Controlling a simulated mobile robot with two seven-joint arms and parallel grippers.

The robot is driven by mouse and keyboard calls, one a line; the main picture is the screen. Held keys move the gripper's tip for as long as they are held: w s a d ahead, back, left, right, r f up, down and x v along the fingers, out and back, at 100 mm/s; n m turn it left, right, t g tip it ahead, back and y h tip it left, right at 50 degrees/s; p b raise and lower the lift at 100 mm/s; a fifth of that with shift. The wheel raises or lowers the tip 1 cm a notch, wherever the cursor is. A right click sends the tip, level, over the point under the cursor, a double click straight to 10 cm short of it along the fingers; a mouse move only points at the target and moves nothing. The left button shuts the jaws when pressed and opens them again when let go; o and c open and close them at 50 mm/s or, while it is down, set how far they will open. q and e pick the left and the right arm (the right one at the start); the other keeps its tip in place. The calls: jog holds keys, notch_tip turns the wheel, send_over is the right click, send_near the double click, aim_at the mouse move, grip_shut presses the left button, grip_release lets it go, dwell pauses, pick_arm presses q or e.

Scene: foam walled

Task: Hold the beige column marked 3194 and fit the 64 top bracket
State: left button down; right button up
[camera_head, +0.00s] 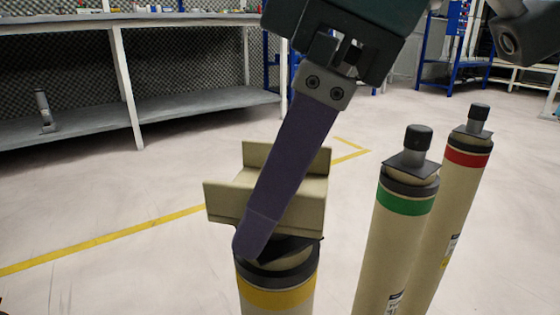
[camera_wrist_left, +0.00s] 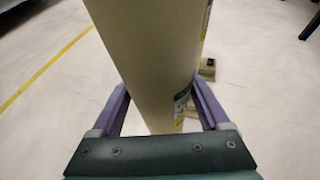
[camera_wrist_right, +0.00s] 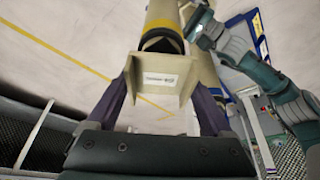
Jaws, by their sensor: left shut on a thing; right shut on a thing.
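The beige column with a yellow band (camera_head: 280,298) stands at the bottom centre of the head view, with a dark collar at its top. My left gripper (camera_wrist_left: 160,95) is shut around a beige column shaft (camera_wrist_left: 150,50) in the left wrist view; a small label shows at its side, its number unreadable. The beige channel-shaped bracket (camera_head: 308,202) is over the yellow-banded column's top. My right gripper (camera_head: 268,215) is shut on it; the bracket's small label (camera_wrist_right: 161,79) faces the right wrist camera. I cannot tell whether the bracket is fully seated.
Two more beige columns, one green-banded (camera_head: 404,203) and one red-banded (camera_head: 467,158), stand close on the right, each with a black knob on top. A long grey bench (camera_head: 190,108) stands at the back left. The floor at left, with a yellow line (camera_head: 110,239), is clear.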

jog(key=shift+f, duration=0.2)
jog(key=o, duration=1.3)
jog(key=v, duration=1.2)
jog(key=shift+a, duration=0.1)
pick_arm(q)
grip_release()
